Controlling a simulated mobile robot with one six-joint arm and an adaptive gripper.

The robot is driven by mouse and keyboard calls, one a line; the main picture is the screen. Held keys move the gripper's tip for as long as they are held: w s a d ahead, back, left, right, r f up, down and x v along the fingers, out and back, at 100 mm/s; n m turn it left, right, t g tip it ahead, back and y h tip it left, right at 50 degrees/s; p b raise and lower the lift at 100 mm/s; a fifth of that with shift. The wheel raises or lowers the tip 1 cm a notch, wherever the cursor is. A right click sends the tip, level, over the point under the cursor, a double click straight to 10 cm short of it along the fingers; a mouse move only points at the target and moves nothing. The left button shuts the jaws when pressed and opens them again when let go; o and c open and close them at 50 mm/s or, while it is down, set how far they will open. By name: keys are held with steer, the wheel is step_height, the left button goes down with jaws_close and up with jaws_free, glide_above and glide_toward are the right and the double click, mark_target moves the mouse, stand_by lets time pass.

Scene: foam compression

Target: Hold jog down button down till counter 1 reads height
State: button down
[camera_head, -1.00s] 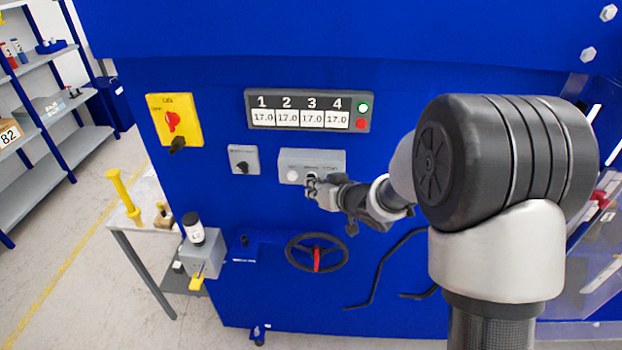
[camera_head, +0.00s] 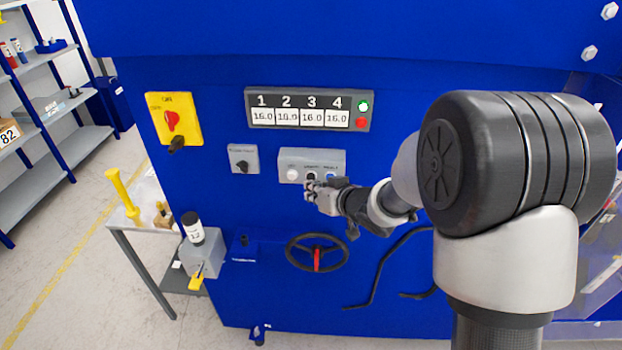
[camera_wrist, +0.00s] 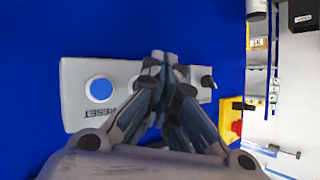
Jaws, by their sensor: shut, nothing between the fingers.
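The grey button box (camera_head: 312,157) is on the blue machine front. It has a white button (camera_head: 293,174), a dark button (camera_head: 311,176) and a blue button at its right end. In the wrist view the blue button (camera_wrist: 99,89) is marked RESET. My gripper (camera_head: 311,188) is shut and empty, its tips just below the dark button in the head view. In the wrist view my gripper (camera_wrist: 165,60) hides the middle of the box, so contact cannot be told. Counter 1 (camera_head: 262,115) on the display reads 16.0, and the other counters look the same.
A green button (camera_head: 364,107) and a red button (camera_head: 361,123) sit beside the counters. A dark rotary switch (camera_head: 243,165) is left of the button box. A handwheel (camera_head: 317,252) is below my gripper. A yellow switch panel (camera_head: 187,108) is at upper left.

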steer(key=shift+s, duration=0.15)
steer(key=shift+s+a+b, duration=0.15)
steer(key=shift+s+b, duration=0.45)
steer(key=shift+s, duration=1.9)
steer(key=s+d+r+m+h+b, duration=0.25)
steer(key=s+d+h, duration=0.2)
steer(key=d, duration=0.35)
steer(key=s+d+r+m+h+b, duration=0.1)
steer(key=s+d+h+b, duration=0.2)
steer(key=s+d, duration=0.4)
steer(key=s+f+g+b, duration=0.2)
steer(key=s, duration=0.8)
steer(key=s+d+f+g+b, duration=0.1)
steer(key=s+f+g, duration=0.1)
steer(key=s, duration=0.8)
steer(key=shift+s+m+g+b, duration=0.15)
steer(key=shift+m+g+b, duration=0.3)
steer(key=shift+g, duration=0.25)
